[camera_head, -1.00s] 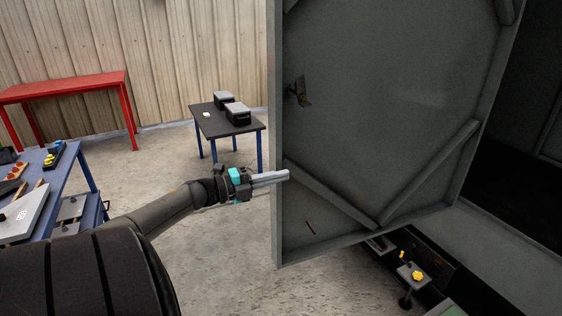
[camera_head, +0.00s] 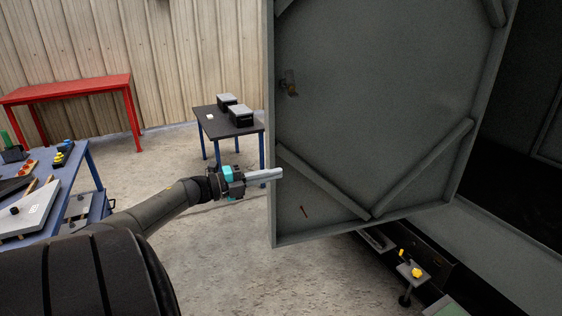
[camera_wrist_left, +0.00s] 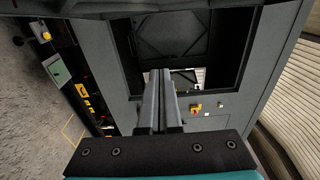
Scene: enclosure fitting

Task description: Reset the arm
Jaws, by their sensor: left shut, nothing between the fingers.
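My left arm reaches in from the left in the head view. Its gripper (camera_head: 265,175) is shut and empty, with the fingers pointing right. The fingertips are at the left edge of a large grey enclosure door (camera_head: 375,110), which stands open; I cannot tell whether they touch it. In the left wrist view the shut fingers (camera_wrist_left: 160,100) point toward the grey enclosure (camera_wrist_left: 235,75) and its dark opening. My right gripper is not in view.
A blue table (camera_head: 75,185) with parts stands at the left. A red table (camera_head: 70,88) and a small dark table (camera_head: 215,125) with two boxes stand behind. Yellow-knobbed hardware (camera_head: 416,272) is below the door. Floor between the tables is clear.

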